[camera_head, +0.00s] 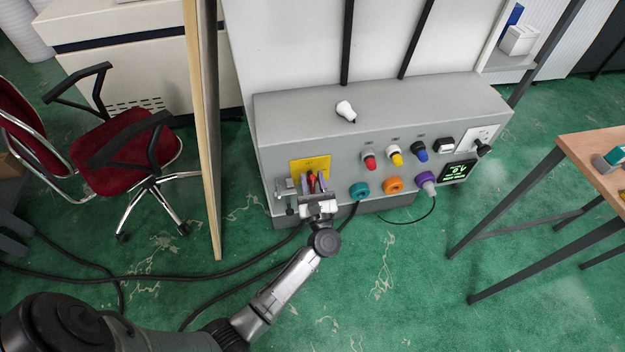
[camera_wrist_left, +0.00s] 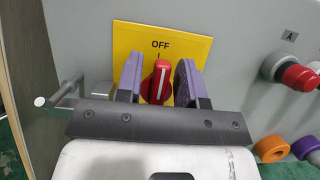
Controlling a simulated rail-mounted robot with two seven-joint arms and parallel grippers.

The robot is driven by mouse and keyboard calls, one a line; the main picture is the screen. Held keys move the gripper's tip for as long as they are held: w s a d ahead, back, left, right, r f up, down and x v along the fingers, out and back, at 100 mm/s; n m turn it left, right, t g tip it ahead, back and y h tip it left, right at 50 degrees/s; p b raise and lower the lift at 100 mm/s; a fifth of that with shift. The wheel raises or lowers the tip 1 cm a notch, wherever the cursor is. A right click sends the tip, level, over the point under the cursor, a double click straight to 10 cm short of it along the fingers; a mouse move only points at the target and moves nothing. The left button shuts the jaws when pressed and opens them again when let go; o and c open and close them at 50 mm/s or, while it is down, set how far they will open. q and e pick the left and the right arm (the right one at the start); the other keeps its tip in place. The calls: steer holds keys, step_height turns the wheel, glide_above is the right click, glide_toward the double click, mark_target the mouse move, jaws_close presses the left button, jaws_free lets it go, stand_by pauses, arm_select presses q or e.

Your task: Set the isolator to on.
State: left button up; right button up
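The isolator is a red knob (camera_wrist_left: 160,84) on a yellow plate (camera_wrist_left: 200,48) marked OFF, on the front of a grey machine box (camera_head: 390,105). The knob's pale line points up at OFF. In the head view the yellow plate (camera_head: 300,165) is at the box's left end and the knob is mostly hidden by my gripper. My left gripper (camera_head: 315,184) reaches the plate from below. In the left wrist view its purple-padded fingers (camera_wrist_left: 159,78) stand open on either side of the knob, with small gaps showing. My right gripper is not in view.
A metal latch (camera_wrist_left: 62,92) sticks out left of the plate. Red, yellow and blue plugs, coloured sockets and a green-lit display (camera_head: 458,171) are to the right. A wooden panel edge (camera_head: 205,130) stands left, near a red chair (camera_head: 115,160). A table (camera_head: 590,155) is at right.

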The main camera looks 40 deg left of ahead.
arm_select(q)
steer(key=c, duration=0.3)
steer(key=shift+c, duration=0.2)
steer(key=shift+r+m+t+p, duration=0.15)
steer(key=shift+m+t+p, duration=0.15)
steer(key=shift+m+p, duration=0.35)
steer(key=m+h+p, duration=0.2)
steer(key=m+p, duration=0.2)
steer(key=m, duration=0.1)
steer(key=w+m+t+h+p, duration=0.1)
steer(key=m+h+p, duration=0.2)
steer(key=m, duration=0.3)
steer(key=d+f+m+t+h+p, duration=0.1)
steer(key=m+h+p, duration=0.1)
steer(key=m+p, duration=0.3)
steer(key=shift+w+m+h+p, duration=0.15)
steer(key=shift+m+h+p, duration=0.2)
steer(key=shift+m, duration=0.4)
steer(key=m+p, duration=0.1)
steer(key=m+h+p, duration=0.1)
steer(key=m+p, duration=0.1)
steer(key=shift+d+f+g, duration=0.1)
steer(key=shift+f+g, duration=0.2)
steer(key=shift+f, duration=0.05)
steer(key=shift+f+m+p, duration=0.15)
steer(key=shift+m+p, duration=0.15)
steer(key=shift+p, duration=0.1)
